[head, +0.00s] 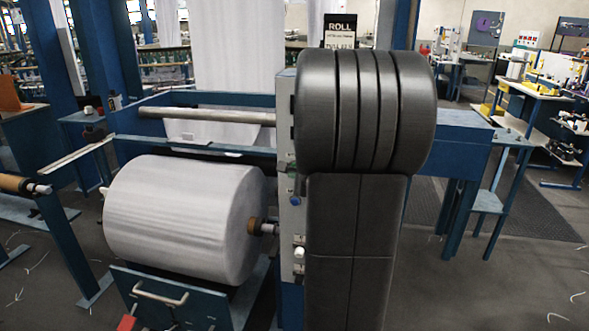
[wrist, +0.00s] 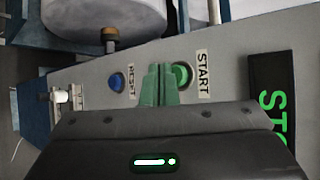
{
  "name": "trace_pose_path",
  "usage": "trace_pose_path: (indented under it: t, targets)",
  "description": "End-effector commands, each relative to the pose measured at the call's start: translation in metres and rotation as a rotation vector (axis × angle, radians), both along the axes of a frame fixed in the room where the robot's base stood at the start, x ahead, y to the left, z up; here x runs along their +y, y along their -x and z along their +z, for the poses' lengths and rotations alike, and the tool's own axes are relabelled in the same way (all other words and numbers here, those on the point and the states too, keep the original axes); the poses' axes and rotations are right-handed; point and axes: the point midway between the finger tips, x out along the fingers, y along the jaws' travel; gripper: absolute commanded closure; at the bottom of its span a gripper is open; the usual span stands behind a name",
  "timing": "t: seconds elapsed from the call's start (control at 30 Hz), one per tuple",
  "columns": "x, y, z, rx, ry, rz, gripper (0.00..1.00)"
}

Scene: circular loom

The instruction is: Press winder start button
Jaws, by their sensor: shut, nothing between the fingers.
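The green start button (wrist: 184,75) is on the grey control panel in the wrist view, beside a START label (wrist: 203,73). My gripper (wrist: 158,72) has its green fingers shut together with nothing between them. The fingertips lie over the panel just left of the start button and overlap its left edge in the picture. I cannot tell whether they touch it. In the head view the grey panel (head: 285,105) is partly hidden behind my dark arm, and my fingers cannot be made out clearly.
A blue reset button (wrist: 117,81) sits left of my fingers, with a RESET label (wrist: 131,79). A black sign with green letters (wrist: 272,100) is at the right. A large white fabric roll (head: 185,215) lies left of the panel. Blue frame beams surround it.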

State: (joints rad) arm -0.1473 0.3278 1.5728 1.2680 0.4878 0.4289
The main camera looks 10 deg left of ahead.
Motion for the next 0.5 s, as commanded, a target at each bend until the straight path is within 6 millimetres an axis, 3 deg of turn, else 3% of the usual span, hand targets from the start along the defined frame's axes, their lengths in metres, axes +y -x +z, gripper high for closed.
trace_pose_path:
  t: [0.5]
  targets:
    - [-0.0003, -0.007, -0.0006, 0.001, 0.0, 0.0, 1.0]
